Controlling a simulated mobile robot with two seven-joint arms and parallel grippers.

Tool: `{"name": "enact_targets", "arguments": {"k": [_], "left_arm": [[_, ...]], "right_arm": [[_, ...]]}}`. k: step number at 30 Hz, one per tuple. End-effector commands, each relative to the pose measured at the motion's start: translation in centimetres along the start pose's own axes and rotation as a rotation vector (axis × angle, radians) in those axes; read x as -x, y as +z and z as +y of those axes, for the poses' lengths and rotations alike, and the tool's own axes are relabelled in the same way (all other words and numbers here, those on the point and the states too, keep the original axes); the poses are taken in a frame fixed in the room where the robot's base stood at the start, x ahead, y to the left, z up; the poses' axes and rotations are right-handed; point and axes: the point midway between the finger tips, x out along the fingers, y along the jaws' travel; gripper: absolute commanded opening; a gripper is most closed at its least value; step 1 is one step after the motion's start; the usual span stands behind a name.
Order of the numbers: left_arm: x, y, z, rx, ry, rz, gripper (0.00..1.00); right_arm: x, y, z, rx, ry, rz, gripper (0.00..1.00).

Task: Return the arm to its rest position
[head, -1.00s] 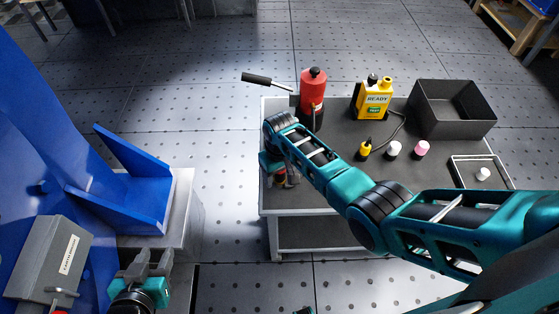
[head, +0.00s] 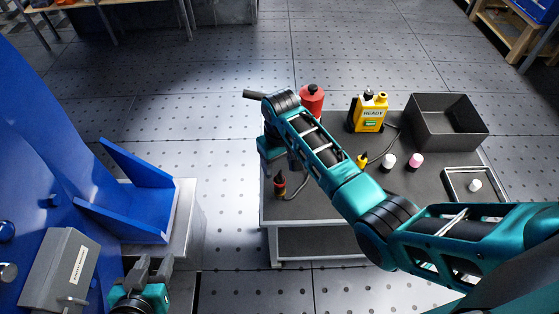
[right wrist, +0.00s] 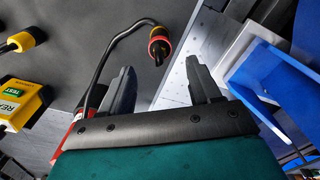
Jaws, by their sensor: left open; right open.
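My right arm reaches across the grey cart from the right in the head view. Its gripper is mostly hidden under the wrist there. In the right wrist view my right gripper (right wrist: 160,72) is open, with nothing between its fingers. A red and black connector with a yellow ring (right wrist: 159,46) lies beyond the fingertips on a black cable. It also shows in the head view (head: 280,184) near the cart's left edge, apart from the gripper. My left gripper (head: 153,266) is open and empty at the lower left, in front of the blue bracket.
The cart (head: 330,209) holds a red bottle-shaped unit (head: 312,101), a yellow READY unit (head: 369,113), a yellow connector (head: 362,161), a white and a pink-topped piece, a dark bin (head: 432,137) and a small tray. A blue structure (head: 125,205) stands left. Floor between is clear.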

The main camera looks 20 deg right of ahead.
Motion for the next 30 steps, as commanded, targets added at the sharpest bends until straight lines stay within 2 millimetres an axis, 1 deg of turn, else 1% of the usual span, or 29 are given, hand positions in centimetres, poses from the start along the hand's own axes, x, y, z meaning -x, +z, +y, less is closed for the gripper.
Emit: {"name": "enact_targets", "arguments": {"k": [10,14,18,22,24,26,29,30], "left_arm": [[0.0,0.1,0.0,0.000,0.000,-0.002,0.43],[0.0,0.1,0.0,0.000,0.000,-0.002,0.43],[0.0,0.1,0.0,0.000,0.000,-0.002,0.43],[0.0,0.1,0.0,0.000,0.000,-0.002,0.43],[0.0,0.1,0.0,0.000,0.000,-0.002,0.43],[0.0,0.1,0.0,0.000,0.000,-0.002,0.43],[0.0,0.0,0.0,0.000,0.000,-0.001,0.43],[0.0,0.0,0.0,0.000,0.000,-0.001,0.43]], "right_arm": [[-0.3,0.2,0.0,-0.001,-0.001,0.006,0.62],[-2.1,1.3,0.0,-0.009,-0.005,0.068,0.62],[-4.8,3.9,0.0,-0.025,-0.006,0.220,0.62],[-6.1,6.8,0.1,-0.039,0.000,0.389,0.62],[-6.2,8.6,0.2,-0.042,0.007,0.482,0.62],[-5.8,10.1,0.2,-0.043,0.013,0.563,0.62],[-4.5,12.7,0.1,-0.040,0.023,0.689,0.62],[-3.9,13.5,0.1,-0.038,0.026,0.736,0.62]]}}
